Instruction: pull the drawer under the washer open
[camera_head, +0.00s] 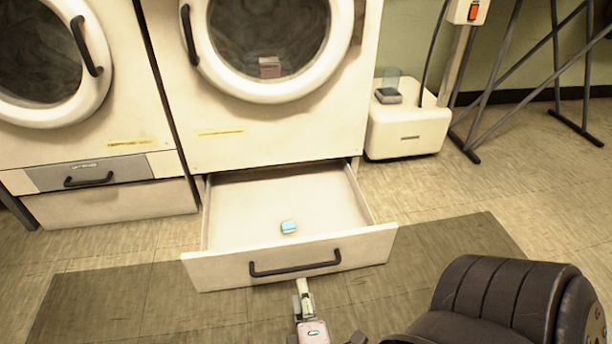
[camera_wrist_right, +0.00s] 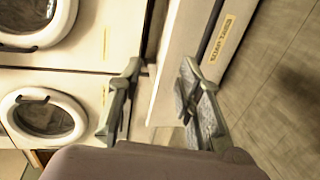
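The drawer (camera_head: 289,257) under the middle washer (camera_head: 270,120) stands pulled out, its inside showing. A dark bar handle (camera_head: 295,268) is on its front. A small blue and white block (camera_head: 288,227) lies on the drawer floor. My right gripper (camera_head: 304,288) is just below the handle in the head view; whether it touches the drawer front cannot be told. In the right wrist view my right gripper (camera_wrist_right: 158,85) has its two fingers apart, with no handle visible between them. My left gripper is not in view.
Another washer (camera_head: 80,120) with a closed drawer below stands at the left. A white box (camera_head: 408,132) and a metal rack (camera_head: 490,90) stand at the right. A dark mat (camera_head: 110,305) lies on the floor before the washers.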

